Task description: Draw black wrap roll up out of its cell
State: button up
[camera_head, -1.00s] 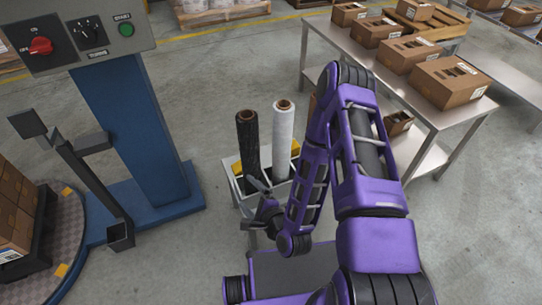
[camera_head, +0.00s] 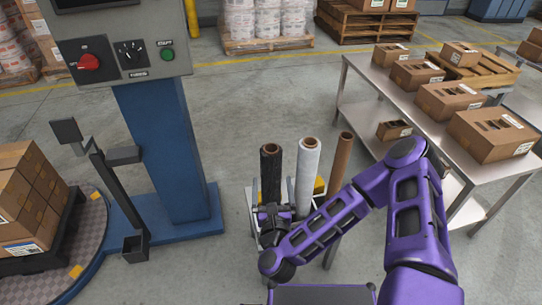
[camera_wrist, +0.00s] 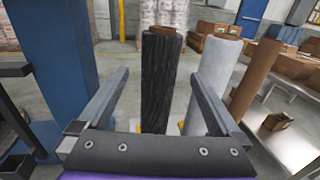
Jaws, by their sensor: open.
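The black wrap roll (camera_head: 270,170) stands upright in its cell in a pale rack (camera_head: 252,208), left of the white roll (camera_head: 307,172) and the brown roll (camera_head: 341,160). My gripper (camera_head: 272,193) is at the near side of the black roll, low on it. In the wrist view the black roll (camera_wrist: 160,85) shows between the two open fingers of my gripper (camera_wrist: 160,76), with a gap on each side. The right finger overlaps the white roll (camera_wrist: 214,85) in that view. The roll's lower end is hidden behind my gripper.
A blue wrapping machine column (camera_head: 165,145) with a control panel (camera_head: 120,50) stands to the left. A turntable with stacked cartons (camera_head: 30,190) is at the far left. A steel table (camera_head: 365,75) with several cartons is at the right. Floor behind the rack is clear.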

jog(key=w, duration=0.8)
jog(key=w+a, duration=0.1)
jog(key=w, duration=0.3)
jog(key=shift+w, duration=0.3)
grip_shut()
jog(key=shift+r+p, duration=3.65)
jog(key=shift+r, duration=2.95)
